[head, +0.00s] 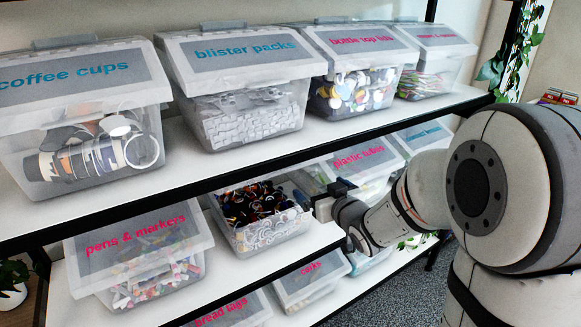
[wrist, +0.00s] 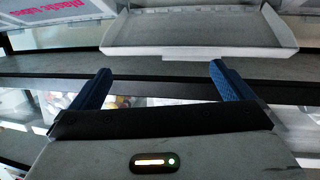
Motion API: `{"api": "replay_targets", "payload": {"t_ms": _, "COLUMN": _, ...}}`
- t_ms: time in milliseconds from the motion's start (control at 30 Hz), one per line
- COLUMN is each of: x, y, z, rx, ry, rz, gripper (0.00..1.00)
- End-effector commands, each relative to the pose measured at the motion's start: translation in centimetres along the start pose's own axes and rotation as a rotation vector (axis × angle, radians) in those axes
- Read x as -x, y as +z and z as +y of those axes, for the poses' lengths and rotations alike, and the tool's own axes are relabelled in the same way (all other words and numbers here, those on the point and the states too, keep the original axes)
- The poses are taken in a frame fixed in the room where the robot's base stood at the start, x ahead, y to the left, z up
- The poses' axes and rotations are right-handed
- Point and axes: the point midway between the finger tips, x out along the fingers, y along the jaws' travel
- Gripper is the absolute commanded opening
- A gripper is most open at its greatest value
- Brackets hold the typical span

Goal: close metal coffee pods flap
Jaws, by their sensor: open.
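My gripper (head: 335,192) is at this bin's right side, partly hidden by my arm. In the wrist view my gripper (wrist: 160,78) has two blue fingers spread wide with nothing between them. A pale, tray-like panel with raised edges (wrist: 200,35) lies beyond the fingertips, apart from them; I cannot tell for certain whether it is the pods flap.
The upper shelf edge (head: 250,160) runs above my gripper. Bins labelled corks (head: 312,275) and bread tags (head: 232,310) stand below.

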Motion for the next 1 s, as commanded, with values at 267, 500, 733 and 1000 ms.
{"api": "replay_targets", "payload": {"t_ms": 267, "x": -1.8, "y": -0.7, "z": -3.1, "rx": -0.029, "ry": -0.158, "rz": 0.183, "gripper": 1.00}}
{"api": "replay_targets", "payload": {"t_ms": 500, "x": -4.1, "y": -1.4, "z": -3.9, "rx": -0.033, "ry": -0.175, "rz": 0.200, "gripper": 1.00}}
{"api": "replay_targets", "payload": {"t_ms": 733, "x": -7.6, "y": -2.2, "z": -4.4, "rx": -0.034, "ry": -0.173, "rz": 0.199, "gripper": 1.00}}
{"api": "replay_targets", "payload": {"t_ms": 1000, "x": -9.3, "y": -2.4, "z": -4.6, "rx": -0.033, "ry": -0.170, "rz": 0.200, "gripper": 1.00}}
